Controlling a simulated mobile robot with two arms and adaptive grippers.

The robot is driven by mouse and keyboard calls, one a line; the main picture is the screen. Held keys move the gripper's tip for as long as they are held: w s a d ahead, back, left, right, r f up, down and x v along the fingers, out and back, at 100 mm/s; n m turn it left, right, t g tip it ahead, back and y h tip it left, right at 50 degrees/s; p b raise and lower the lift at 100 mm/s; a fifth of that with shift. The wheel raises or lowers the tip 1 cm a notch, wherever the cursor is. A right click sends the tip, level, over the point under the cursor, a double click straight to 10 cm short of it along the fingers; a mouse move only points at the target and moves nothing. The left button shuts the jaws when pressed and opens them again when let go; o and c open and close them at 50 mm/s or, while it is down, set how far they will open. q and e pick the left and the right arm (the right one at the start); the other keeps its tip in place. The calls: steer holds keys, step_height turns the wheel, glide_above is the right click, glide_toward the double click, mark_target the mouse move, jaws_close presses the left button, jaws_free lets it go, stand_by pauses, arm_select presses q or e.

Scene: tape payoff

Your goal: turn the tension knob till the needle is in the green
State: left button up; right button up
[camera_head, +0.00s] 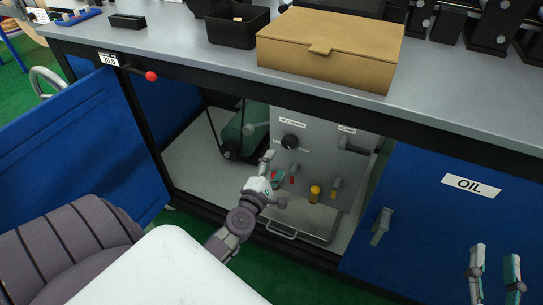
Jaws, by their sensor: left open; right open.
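The open cabinet holds a grey panel (325,132) with a round black knob (290,142) under a small white label that is too small to read for sure. Small marks sit on both sides of the knob. I cannot make out a needle or a green zone. My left gripper (275,180) is open inside the cabinet, in front of the panel and below the knob, apart from it in the picture. Its upper finger points up toward the knob. My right gripper (495,273) is open and empty at the lower right, in front of the blue OIL door.
A lever (355,145) under another label is right of the knob. A yellow-topped part (315,193) and a tray with a handle (300,219) are below. The blue door (75,140) stands open at left. The OIL door (440,215) is shut. A cardboard box (330,50) lies on the bench.

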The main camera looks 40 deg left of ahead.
arm_select(q)
steer(key=shift+v, duration=1.25)
